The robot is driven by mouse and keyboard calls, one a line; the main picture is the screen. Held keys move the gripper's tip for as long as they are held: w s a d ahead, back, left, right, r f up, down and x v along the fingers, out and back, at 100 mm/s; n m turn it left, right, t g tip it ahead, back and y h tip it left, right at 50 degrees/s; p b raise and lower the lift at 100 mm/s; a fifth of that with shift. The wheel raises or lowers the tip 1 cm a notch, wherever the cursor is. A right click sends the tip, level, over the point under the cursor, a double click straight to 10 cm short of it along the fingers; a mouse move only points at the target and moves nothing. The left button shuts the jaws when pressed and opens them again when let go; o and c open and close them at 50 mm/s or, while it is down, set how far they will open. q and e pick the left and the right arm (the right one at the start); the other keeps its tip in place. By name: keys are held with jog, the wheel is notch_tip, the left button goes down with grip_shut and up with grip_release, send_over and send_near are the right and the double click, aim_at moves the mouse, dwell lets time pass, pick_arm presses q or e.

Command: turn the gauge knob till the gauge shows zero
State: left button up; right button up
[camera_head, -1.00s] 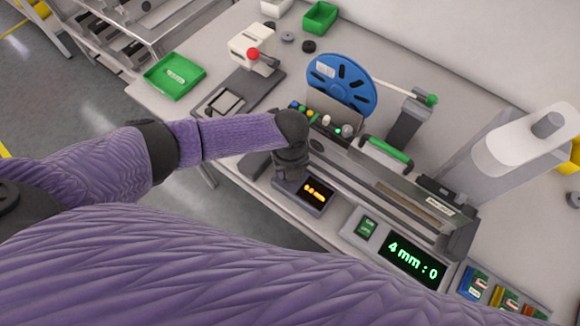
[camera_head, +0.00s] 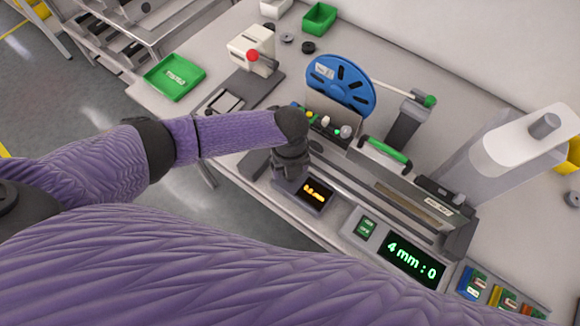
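The gauge (camera_head: 315,194) is a small dark box with an orange lit readout, at the front of the machine on the table. Its digits are too small to read surely. My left gripper (camera_head: 284,176) points down right beside the gauge's left side. Its fingertips and the gauge knob are hidden, so I cannot tell whether it grips the knob. My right arm crosses the bottom of the view; its gripper is out of sight.
A green-lit display (camera_head: 412,260) reads "4 mm : 0". A blue reel (camera_head: 341,85) stands behind the feeder with a green handle (camera_head: 388,151). A green tray (camera_head: 174,76) lies at the table's left. Small coloured boxes (camera_head: 497,296) stand at front right.

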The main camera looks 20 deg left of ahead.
pick_arm(q)
notch_tip(320, 180, up, 8)
jog(key=shift+r+p, duration=0.1)
jog(key=shift+p, duration=0.9)
jog(key=shift+r, duration=0.25)
